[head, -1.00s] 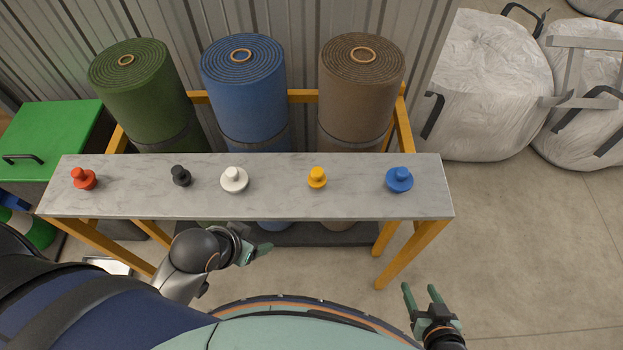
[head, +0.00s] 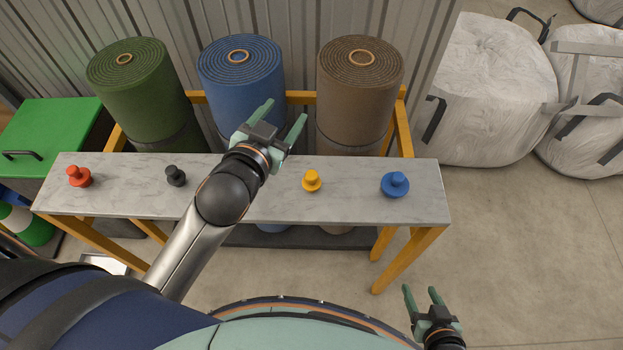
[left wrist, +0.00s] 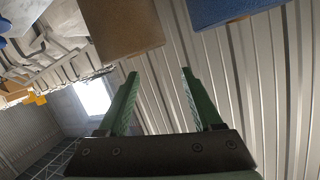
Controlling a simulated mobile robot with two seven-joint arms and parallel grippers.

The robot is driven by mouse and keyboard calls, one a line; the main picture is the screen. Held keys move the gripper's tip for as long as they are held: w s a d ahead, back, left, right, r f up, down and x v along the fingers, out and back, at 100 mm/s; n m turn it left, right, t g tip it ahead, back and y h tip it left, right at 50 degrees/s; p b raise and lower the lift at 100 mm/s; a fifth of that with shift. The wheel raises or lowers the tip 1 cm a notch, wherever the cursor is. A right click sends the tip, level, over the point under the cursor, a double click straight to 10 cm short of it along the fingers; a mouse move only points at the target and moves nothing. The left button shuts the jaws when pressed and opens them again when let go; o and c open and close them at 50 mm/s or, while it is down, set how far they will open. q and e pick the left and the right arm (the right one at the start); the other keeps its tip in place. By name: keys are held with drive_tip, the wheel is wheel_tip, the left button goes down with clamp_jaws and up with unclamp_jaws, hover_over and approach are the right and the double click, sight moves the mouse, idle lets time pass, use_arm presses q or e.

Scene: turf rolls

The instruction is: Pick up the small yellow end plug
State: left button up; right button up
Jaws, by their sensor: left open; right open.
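The small yellow end plug (head: 312,180) stands on the grey marbled bench top (head: 345,200), right of the middle, in the head view. My left gripper (head: 282,117) is open and empty. It is raised over the back of the bench, up and to the left of the yellow plug, in front of the blue roll. In the left wrist view my left gripper's fingers (left wrist: 158,90) are apart with nothing between them; the yellow plug is not seen there. My right gripper (head: 421,297) is open and empty, low in front of the bench's right end.
A red plug (head: 79,177), a black plug (head: 175,176) and a blue plug (head: 395,185) also stand on the bench. My left arm hides the white plug's place. Green (head: 140,85), blue (head: 233,72) and brown (head: 358,80) rolls stand behind. White bags (head: 490,90) stand at right.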

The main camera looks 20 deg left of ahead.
use_arm(q)
drive_tip(key=d+r+m+t+h, duration=0.2)
drive_tip(key=d+r+m+h, duration=0.55)
drive_tip(key=r, duration=0.25)
drive_tip(key=d+r+m+t+h, duration=0.2)
drive_tip(key=d+r+m+h, duration=0.5)
drive_tip(key=r, duration=0.3)
drive_tip(key=s+d+f+m+g+h, duration=0.25)
drive_tip(key=s+d+m+g, duration=0.3)
drive_tip(key=m+g, duration=0.4)
drive_tip(key=s+d+f+m+g+h, duration=0.1)
drive_tip(key=s+d+m+g+h, duration=0.2)
drive_tip(key=s+d+m+g, duration=0.5)
drive_tip(key=m+g+y, duration=0.1)
drive_tip(key=y, duration=1.9)
hover_over(311, 174)
wheel_tip(311, 174, down, 17)
drive_tip(key=f, duration=0.5)
drive_tip(key=shift+s+a+f, duration=0.1)
drive_tip(key=shift+s+f, duration=0.15)
drive_tip(key=shift+w+d+f+p, duration=0.1)
drive_tip(key=shift+f+p, duration=0.25)
drive_tip(key=shift+f, duration=1.3)
drive_tip(key=shift+w+d+f+p, duration=0.1)
drive_tip(key=shift+f+p, duration=0.2)
drive_tip(key=shift+f, duration=1.3)
clamp_jaws()
